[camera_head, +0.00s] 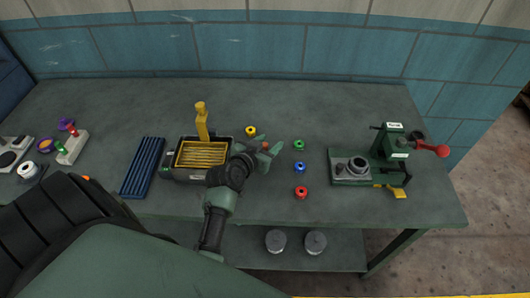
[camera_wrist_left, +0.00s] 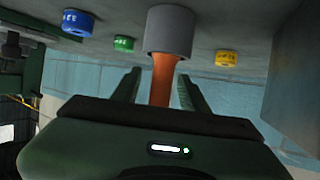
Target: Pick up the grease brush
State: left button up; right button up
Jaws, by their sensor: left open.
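The grease brush appears to be the orange handle (camera_wrist_left: 163,78) in the left wrist view, standing in a grey cylindrical pot (camera_wrist_left: 170,31). Its bristles are hidden in the pot. In the head view only a small orange-red bit of the handle (camera_head: 265,146) shows at my gripper, and the pot is hidden behind the wrist. My left gripper (camera_head: 269,156) is open beside the black tray. In the left wrist view its two fingers (camera_wrist_left: 158,90) stand on either side of the handle, and I cannot tell whether they touch it. My right gripper is not in view.
A black tray (camera_head: 182,177) with yellow rods and a yellow upright piece (camera_head: 202,120) stands left of the gripper. Yellow (camera_head: 251,131), green (camera_head: 299,145), blue (camera_head: 299,168) and red (camera_head: 301,193) caps lie nearby. A green press (camera_head: 388,150) stands at right.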

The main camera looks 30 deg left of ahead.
pick_arm(q)
jog(key=shift+w, duration=0.15)
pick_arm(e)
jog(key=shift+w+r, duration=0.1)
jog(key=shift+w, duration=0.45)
pick_arm(q)
jog(key=c, duration=0.8)
grip_shut()
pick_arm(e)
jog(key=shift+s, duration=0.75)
pick_arm(q)
jog(key=shift+r, duration=0.15)
notch_tip(320, 180, up, 20)
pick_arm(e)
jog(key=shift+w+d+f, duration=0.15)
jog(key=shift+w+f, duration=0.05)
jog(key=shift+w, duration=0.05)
